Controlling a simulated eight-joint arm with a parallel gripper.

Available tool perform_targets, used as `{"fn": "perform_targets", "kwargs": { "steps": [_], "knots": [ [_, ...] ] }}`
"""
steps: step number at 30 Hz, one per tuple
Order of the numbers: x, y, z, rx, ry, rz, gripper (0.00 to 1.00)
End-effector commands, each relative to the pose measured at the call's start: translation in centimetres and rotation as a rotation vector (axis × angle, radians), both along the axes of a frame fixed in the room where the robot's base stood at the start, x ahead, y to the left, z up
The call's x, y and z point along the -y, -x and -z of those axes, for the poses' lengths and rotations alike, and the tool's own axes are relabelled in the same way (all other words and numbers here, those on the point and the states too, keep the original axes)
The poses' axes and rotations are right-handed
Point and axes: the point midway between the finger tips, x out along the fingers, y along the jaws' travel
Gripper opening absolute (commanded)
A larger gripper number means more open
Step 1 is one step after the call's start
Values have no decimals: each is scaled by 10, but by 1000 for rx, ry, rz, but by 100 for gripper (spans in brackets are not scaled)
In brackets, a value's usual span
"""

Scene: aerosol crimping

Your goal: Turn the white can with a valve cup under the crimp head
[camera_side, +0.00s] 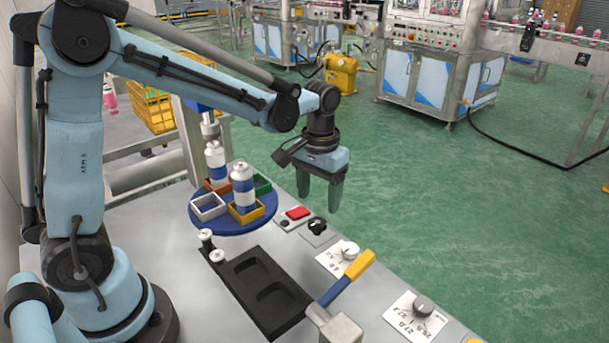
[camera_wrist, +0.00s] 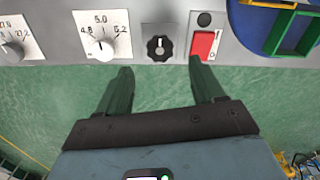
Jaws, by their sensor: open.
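A blue round turntable (camera_side: 205,228) carries coloured square nests. One white can with a blue band (camera_side: 242,187) stands upright in the yellow nest (camera_side: 247,216) at the front. A similar white can (camera_side: 215,158) stands upright at the back, apparently in the red nest, beneath the silver crimp head (camera_side: 210,128). I cannot tell which can has a valve cup. My gripper (camera_side: 319,200) is open and empty, pointing down to the right of the turntable. In the wrist view its fingers (camera_wrist: 160,66) are apart over green floor, and the turntable's edge (camera_wrist: 245,30) shows at top right.
A red switch (camera_side: 297,213), a black knob (camera_side: 317,226) and white dials (camera_side: 349,250) line the table's edge. A yellow-handled lever (camera_side: 352,278), a black recessed tray (camera_side: 236,272) and two small silver-topped pieces (camera_side: 206,235) are nearer. The white nest (camera_side: 208,208) and green nest (camera_side: 263,186) look empty.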

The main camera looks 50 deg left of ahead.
Motion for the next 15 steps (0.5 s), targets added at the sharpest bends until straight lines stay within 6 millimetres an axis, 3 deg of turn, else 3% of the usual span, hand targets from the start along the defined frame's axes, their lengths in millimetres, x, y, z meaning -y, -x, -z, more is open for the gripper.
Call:
{"fn": "perform_targets", "kwargs": {
  "steps": [6, 15],
  "knots": [
    [0, 0, -36, 0, 0, 0, 68],
    [0, 0, -61, 0, 0, 0, 68]
  ]
}}
